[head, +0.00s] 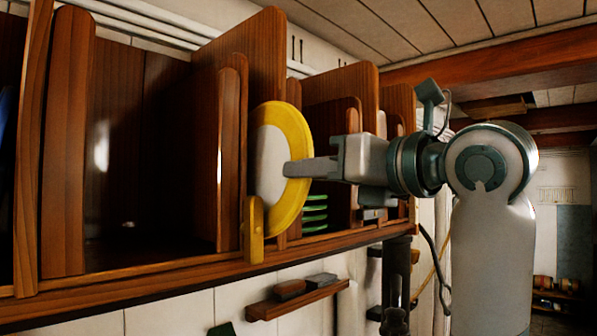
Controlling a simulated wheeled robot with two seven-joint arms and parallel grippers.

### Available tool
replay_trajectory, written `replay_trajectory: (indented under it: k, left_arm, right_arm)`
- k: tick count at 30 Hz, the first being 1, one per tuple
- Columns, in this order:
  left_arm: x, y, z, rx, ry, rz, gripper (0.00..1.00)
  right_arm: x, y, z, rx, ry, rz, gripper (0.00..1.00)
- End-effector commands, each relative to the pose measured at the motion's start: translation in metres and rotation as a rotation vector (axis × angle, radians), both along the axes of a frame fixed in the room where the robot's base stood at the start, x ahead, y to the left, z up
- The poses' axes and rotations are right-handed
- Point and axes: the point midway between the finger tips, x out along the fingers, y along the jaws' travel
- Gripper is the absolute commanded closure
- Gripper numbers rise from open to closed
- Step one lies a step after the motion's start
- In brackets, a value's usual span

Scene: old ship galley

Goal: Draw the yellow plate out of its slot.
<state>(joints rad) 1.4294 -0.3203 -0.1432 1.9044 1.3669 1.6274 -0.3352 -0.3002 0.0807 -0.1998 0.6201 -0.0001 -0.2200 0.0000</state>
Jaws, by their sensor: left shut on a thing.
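The yellow plate (303,136) has a wide yellow rim and a pale middle. It stands upright at the front of the wooden rack (170,268), beside a tall wooden divider, and its front part shows clear of the dividers. My left gripper (292,169) is shut on the plate at its near side, level with its middle. A small upright yellow piece (253,232) on the rack's front rail stands in front of the plate's lower left edge. Whether the plate's bottom touches the rack is hidden. My right gripper is not in view.
Several green plates (315,212) lie stacked in the compartment just right of the yellow plate. A wide compartment on the left looks empty. A small wall shelf (297,297) with blocks on it is below the rack. The beamed ceiling is close above.

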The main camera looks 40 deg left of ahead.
Motion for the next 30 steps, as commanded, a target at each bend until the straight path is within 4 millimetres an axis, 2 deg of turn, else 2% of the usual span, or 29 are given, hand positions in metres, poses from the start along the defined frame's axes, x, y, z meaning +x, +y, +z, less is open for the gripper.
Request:
replay_trajectory:
  k: [30]
  left_arm:
    - [-0.005, -0.058, 0.002, 0.003, 0.0, 0.001, 1.0]
  right_arm:
    - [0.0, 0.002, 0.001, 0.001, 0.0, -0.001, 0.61]
